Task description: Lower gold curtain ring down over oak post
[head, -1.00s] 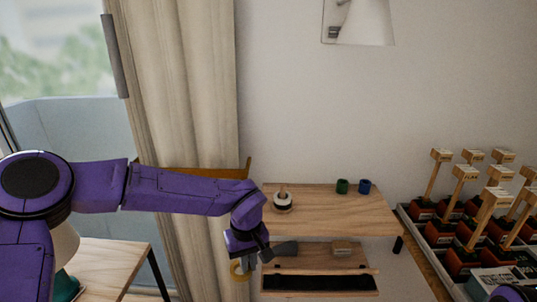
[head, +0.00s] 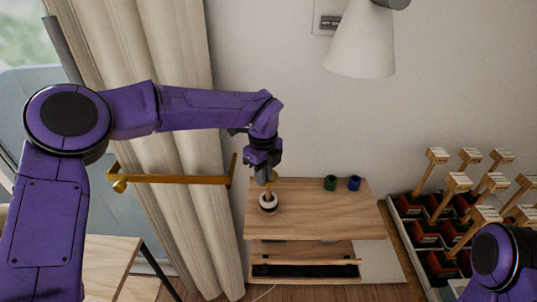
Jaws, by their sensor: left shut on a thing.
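My left gripper (head: 269,171) points down over the left part of a wooden shelf top and is shut on the gold curtain ring (head: 271,179), which shows as a small yellow patch below the jaws. The oak post (head: 268,196) stands upright right under it, in a round white and dark base (head: 268,204). In this picture the ring appears just above the post's tip; I cannot tell whether it is around the post or how far apart they are. My right gripper is out of view; only part of my right arm shows at the lower right.
The wooden shelf (head: 320,215) also holds a green cup (head: 330,183) and a blue cup (head: 354,183) at the back right. A white lamp shade (head: 361,45) hangs above. A tray of upright wooden-handled things stands at right. A brass curtain holdback (head: 170,179) is at left.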

